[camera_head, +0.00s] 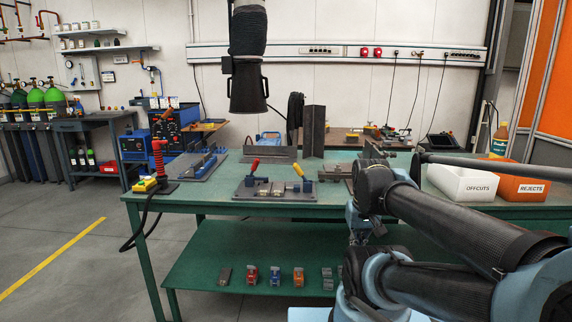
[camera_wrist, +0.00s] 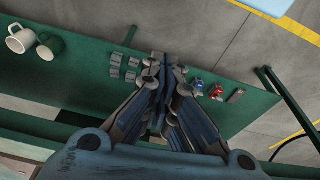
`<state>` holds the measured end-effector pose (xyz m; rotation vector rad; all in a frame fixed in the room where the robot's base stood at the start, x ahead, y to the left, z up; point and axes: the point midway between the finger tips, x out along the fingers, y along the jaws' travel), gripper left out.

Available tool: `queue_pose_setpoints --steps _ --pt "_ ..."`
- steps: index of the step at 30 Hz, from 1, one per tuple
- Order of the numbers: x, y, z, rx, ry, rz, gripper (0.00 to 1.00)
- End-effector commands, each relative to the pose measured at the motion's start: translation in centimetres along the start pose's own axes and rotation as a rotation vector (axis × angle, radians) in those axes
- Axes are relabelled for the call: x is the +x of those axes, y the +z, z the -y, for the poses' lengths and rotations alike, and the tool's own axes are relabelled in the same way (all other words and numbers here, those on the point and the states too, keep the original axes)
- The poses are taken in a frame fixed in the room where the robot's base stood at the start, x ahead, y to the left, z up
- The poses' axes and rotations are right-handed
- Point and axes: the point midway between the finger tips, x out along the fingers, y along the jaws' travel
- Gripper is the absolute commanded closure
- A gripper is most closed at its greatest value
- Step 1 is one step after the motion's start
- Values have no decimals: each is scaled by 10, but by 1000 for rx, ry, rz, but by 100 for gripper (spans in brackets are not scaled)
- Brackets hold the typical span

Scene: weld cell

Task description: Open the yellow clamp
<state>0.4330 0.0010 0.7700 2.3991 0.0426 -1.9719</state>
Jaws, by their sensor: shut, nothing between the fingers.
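The yellow clamp (camera_head: 299,171) stands on a dark fixture plate (camera_head: 245,194) on the green bench, with its yellow handle tilted up to the left. A red-handled clamp (camera_head: 254,166) stands on the same plate to its left. In the wrist view my gripper (camera_wrist: 164,60) is shut and empty, pointing over the lower green shelf. The yellow clamp is not in the wrist view. In the head view my arm is at the right of the fixture; the fingertips cannot be made out there.
The green bench (camera_head: 215,202) also bears an offcuts bin (camera_head: 462,184), a rejects bin (camera_head: 520,188) and a post with a red coil (camera_head: 158,160). A black extraction hood (camera_head: 247,85) hangs above. Small clamps and blocks (camera_head: 298,277) line the lower shelf (camera_head: 205,260). Mugs (camera_wrist: 20,40) show in the wrist view.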

Motion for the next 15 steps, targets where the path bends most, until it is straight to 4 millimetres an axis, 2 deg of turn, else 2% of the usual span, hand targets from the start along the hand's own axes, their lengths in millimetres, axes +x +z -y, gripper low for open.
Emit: queue_pose_setpoints --steps 5,15 --pt "-32 -37 6 -118 -3 14 100" --pt "-98 -134 38 -442 -9 53 100"
